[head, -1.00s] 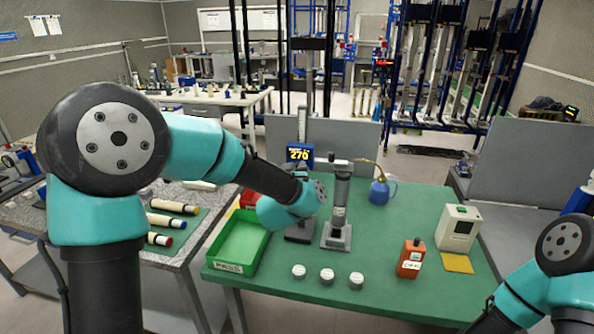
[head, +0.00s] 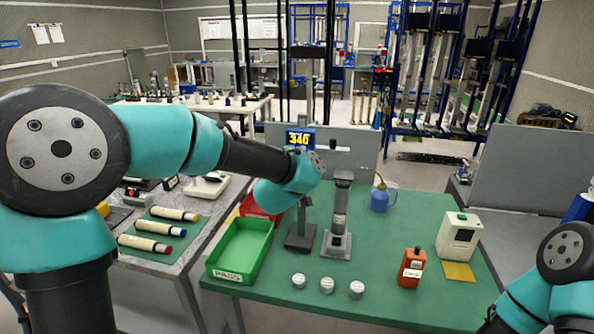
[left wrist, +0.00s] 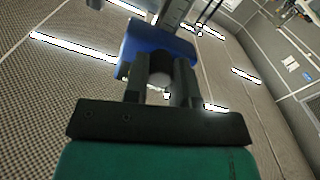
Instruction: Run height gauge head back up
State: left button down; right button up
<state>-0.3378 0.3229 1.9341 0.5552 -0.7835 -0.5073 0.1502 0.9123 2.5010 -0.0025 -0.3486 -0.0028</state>
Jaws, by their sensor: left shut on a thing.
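The height gauge has a blue head with a yellow display (head: 299,138) that reads 340. Its dark base (head: 300,238) stands on the green bench, and my left arm hides part of its column. In the left wrist view the blue head (left wrist: 150,38) sits just beyond my left gripper (left wrist: 162,78). That gripper is shut on a dark round part at the front of the head. In the head view the fingers are hidden behind my left wrist. My right arm shows at the lower right, but its gripper is out of view.
Right of the gauge base stands a grey post (head: 339,218) on its own foot, close to my left wrist. A green PASS tray (head: 228,278), several white round pieces (head: 327,286), an orange device (head: 411,268) and a blue oil can (head: 379,200) are on the bench.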

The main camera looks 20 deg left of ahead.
pick_arm(q)
jog(key=shift+r, duration=0.25)
jog(key=c, duration=0.9)
grip_release()
jog(key=shift+c, duration=0.2)
jog(key=shift+f, duration=0.1)
jog(key=s, duration=1.7)
jog(key=shift+s+d, duration=0.2)
jog(key=shift+d, duration=0.2)
